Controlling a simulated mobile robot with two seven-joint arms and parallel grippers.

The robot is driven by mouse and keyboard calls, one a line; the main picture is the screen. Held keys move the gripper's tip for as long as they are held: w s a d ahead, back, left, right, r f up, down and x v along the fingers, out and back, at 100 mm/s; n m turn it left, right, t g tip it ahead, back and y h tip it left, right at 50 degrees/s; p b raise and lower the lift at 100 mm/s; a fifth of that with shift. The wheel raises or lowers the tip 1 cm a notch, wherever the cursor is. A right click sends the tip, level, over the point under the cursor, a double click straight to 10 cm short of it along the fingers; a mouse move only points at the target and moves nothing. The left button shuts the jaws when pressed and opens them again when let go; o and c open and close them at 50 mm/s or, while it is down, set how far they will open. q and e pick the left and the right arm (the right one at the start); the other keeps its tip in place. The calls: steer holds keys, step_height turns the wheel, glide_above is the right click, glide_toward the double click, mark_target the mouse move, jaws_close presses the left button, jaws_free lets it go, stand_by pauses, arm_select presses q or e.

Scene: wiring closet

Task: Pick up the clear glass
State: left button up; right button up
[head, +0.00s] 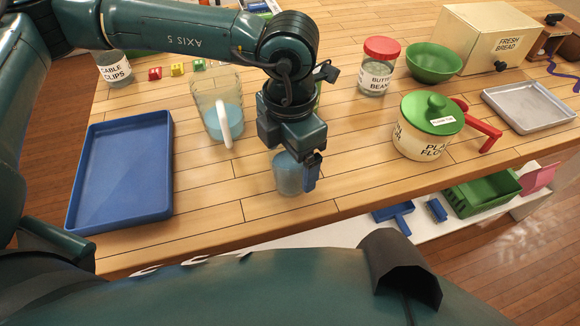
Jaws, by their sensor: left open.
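The clear glass (284,182) stands near the front edge of the wooden worktop and looks faintly bluish. My left gripper (298,172) points down over it, open. One blue finger shows at the glass's right side; the other finger is hidden. The gripper body covers the top of the glass, and I cannot tell whether the fingers touch it. My right gripper is not in view.
A clear jug (208,100) with bluish contents stands left of the gripper, and a blue tray (122,172) lies farther left. Bare worktop (350,170) lies between glass and canister.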

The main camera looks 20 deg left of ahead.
arm_select(q)
steer(key=c, duration=1.3)
